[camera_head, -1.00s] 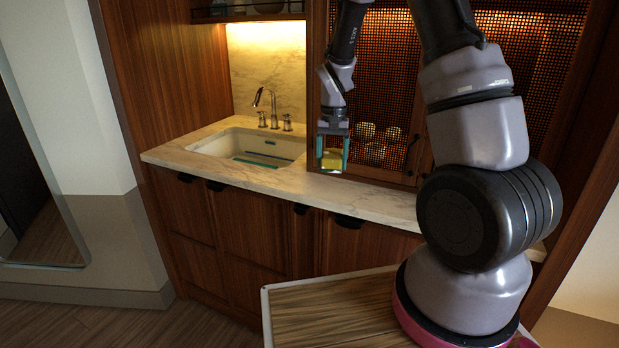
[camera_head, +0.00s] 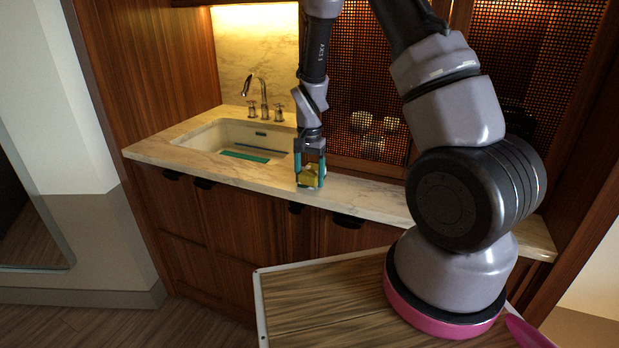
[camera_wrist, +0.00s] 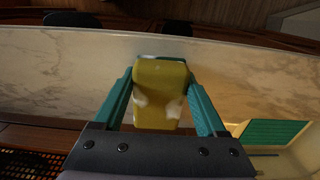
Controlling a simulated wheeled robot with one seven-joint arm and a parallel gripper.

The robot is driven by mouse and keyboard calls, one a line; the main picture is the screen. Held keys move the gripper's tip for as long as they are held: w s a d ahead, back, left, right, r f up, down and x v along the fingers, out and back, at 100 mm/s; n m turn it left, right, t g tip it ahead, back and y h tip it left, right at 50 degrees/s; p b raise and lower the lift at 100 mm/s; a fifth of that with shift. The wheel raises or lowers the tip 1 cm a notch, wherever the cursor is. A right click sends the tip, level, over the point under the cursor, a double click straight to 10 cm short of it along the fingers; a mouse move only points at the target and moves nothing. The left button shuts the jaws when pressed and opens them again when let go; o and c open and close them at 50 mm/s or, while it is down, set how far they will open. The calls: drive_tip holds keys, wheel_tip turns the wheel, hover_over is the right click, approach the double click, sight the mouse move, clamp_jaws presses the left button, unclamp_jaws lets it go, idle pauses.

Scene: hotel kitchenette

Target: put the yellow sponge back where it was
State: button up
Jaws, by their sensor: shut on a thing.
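My gripper (camera_head: 310,172) is shut on the yellow sponge (camera_head: 308,177), with a teal finger on each side of it. The gripper points down over the marble counter (camera_head: 360,198), to the right of the sink. In the wrist view the sponge (camera_wrist: 160,92) sits between the two fingers, with pale patches low on its sides. The counter's marble (camera_wrist: 60,75) lies behind it there. I cannot tell whether the sponge touches the counter or hangs just above it.
The sink (camera_head: 240,140) is left of the gripper, with a teal thing (camera_head: 246,157) in it and a faucet (camera_head: 262,98) behind. Mesh cabinet doors (camera_head: 385,75) with round items inside stand close behind the gripper. Bare counter lies to the right.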

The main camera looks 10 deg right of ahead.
drive_tip(key=shift+f, duration=0.25)
drive_tip(key=o, duration=1.2)
drive_tip(key=shift+o, duration=0.2)
wheel_tip(320, 180, up, 12)
wheel_tip(320, 180, up, 17)
drive_tip(key=n+t+y, duration=0.1)
drive_tip(key=t+y, duration=0.1)
drive_tip(key=t, duration=0.1)
hover_over(310, 173)
drive_tip(key=s+d, duration=0.4)
drive_tip(key=s, duration=0.4)
drive_tip(key=s+d+r+n+t, duration=0.1)
drive_tip(key=s+r+t, duration=0.1)
drive_tip(key=s+r, duration=0.2)
drive_tip(key=s+d+r+n+t, duration=0.1)
drive_tip(key=s+r, duration=0.3)
drive_tip(key=s, duration=0.5)
drive_tip(key=shift+s+d+r+t, duration=0.15)
drive_tip(key=shift+d+r+t, duration=0.05)
drive_tip(key=shift+t, duration=0.4)
